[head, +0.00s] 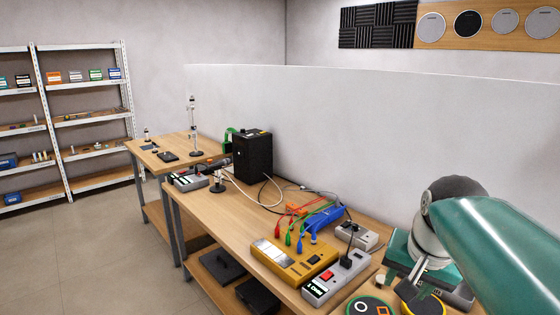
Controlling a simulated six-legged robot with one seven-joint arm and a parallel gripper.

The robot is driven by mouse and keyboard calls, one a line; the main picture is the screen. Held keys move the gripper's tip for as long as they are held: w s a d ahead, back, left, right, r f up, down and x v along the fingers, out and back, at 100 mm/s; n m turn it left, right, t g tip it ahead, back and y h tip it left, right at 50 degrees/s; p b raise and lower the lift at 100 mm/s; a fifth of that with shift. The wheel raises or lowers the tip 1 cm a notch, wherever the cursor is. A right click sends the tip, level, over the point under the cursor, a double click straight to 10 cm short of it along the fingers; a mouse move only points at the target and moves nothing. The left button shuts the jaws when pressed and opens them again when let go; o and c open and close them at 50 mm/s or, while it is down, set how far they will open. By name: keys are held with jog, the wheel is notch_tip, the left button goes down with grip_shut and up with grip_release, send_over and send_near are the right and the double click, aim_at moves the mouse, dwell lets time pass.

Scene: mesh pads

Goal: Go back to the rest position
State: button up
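My green arm comes in from the right edge, with a dark-capped joint and a pale section below it. My gripper (411,284) seems to be the small grey part at its lower end, low over the right end of the bench. It is small and partly merged with things behind it, so I cannot tell whether it is open or shut, or whether it holds anything.
The wooden bench (215,222) carries a yellow box (293,261) with coloured leads, a grey switch box (337,283), a blue device (322,219) and a black speaker-like box (252,156). A white partition (350,130) stands behind. Open floor (110,250) lies left, before shelves (85,118).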

jog(key=s+a+f+n+t, duration=0.1)
jog(key=s+a+f+n, duration=0.5)
jog(key=s, duration=0.4)
jog(key=shift+a+f, duration=0.3)
jog(key=shift+f, duration=0.45)
jog(key=shift+c, duration=0.7)
jog(key=shift+w, duration=0.1)
jog(key=shift+w+a, duration=0.1)
jog(key=shift+a, duration=0.05)
